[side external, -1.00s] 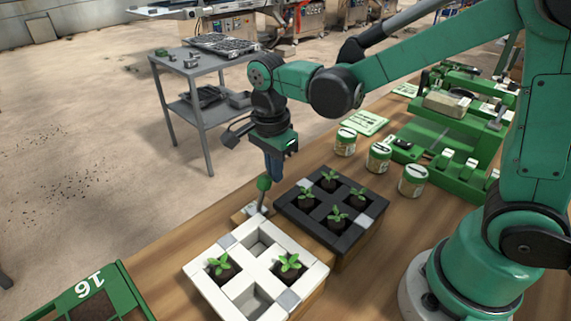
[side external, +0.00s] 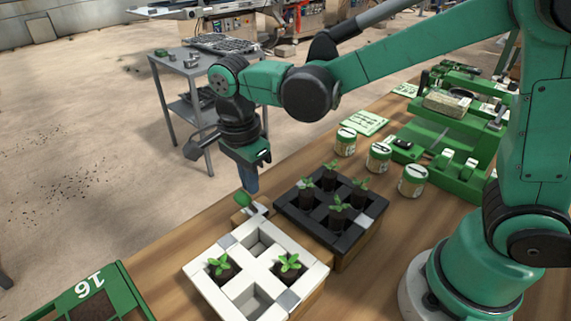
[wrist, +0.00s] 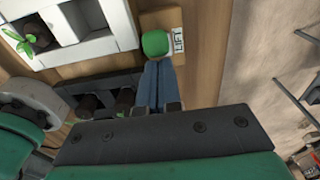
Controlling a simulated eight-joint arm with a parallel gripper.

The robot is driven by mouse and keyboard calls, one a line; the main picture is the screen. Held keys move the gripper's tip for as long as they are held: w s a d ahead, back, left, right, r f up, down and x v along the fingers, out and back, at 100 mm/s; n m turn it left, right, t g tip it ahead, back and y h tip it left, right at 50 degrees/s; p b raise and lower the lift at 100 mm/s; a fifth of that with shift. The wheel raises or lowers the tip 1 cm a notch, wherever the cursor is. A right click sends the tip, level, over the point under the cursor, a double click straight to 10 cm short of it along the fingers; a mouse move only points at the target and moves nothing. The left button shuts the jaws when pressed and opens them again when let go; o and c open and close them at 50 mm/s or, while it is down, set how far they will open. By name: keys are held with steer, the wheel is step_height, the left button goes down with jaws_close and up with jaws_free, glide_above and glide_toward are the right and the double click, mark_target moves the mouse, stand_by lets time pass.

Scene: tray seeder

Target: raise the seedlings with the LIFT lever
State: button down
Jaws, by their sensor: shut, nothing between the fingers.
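The LIFT lever has a green knob (side external: 243,199) and leans toward the left in the side view, on a small wooden block. In the wrist view the knob (wrist: 154,43) sits beside the LIFT label (wrist: 178,40). My gripper (side external: 250,188) is shut, with blue fingers pointing down at the knob's right side. The fingertips (wrist: 158,66) are at the knob in the wrist view; I cannot tell whether they touch it. Several seedlings (side external: 338,206) stand with their dark plugs raised above the black tray (side external: 325,236).
The white tray (side external: 271,249) holds two seedlings and has two empty cells. Three green-and-white jars (side external: 379,157) stand behind the black tray. A grey cart (side external: 180,62) stands off the bench.

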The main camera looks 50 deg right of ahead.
steer(key=shift+a+f, duration=0.1)
steer(key=shift+a, duration=0.55)
steer(key=d+r, duration=0.2)
steer(key=d, duration=0.3)
steer(key=a+r, duration=0.7)
steer(key=shift+a, duration=0.3)
